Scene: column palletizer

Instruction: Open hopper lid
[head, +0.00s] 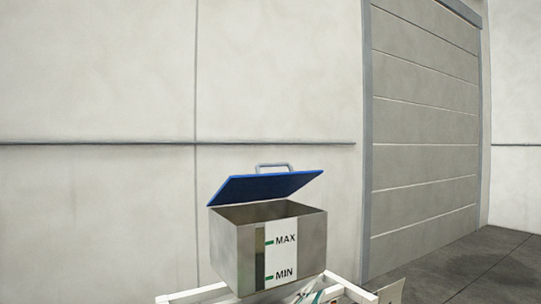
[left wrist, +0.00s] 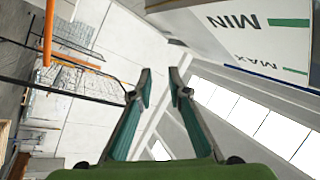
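The hopper is a grey metal box (head: 235,250) with a white label marked MAX and MIN. Its blue lid (head: 268,186) is raised and tilted, with a gap showing above the box's rim. A grey handle (head: 273,166) stands on the lid's top side. My left gripper (head: 316,295) shows only in part at the bottom edge, just below the hopper's front. In the left wrist view its two green-padded fingers (left wrist: 161,76) are apart with nothing between them, and the hopper's label (left wrist: 255,38) is at the upper right. My right gripper is not in view.
The hopper stands on a white frame (head: 345,286). A pale wall with a grey rail (head: 120,142) is behind it, and a large shutter door (head: 425,130) is at the right. Open floor (head: 490,275) shows at the lower right.

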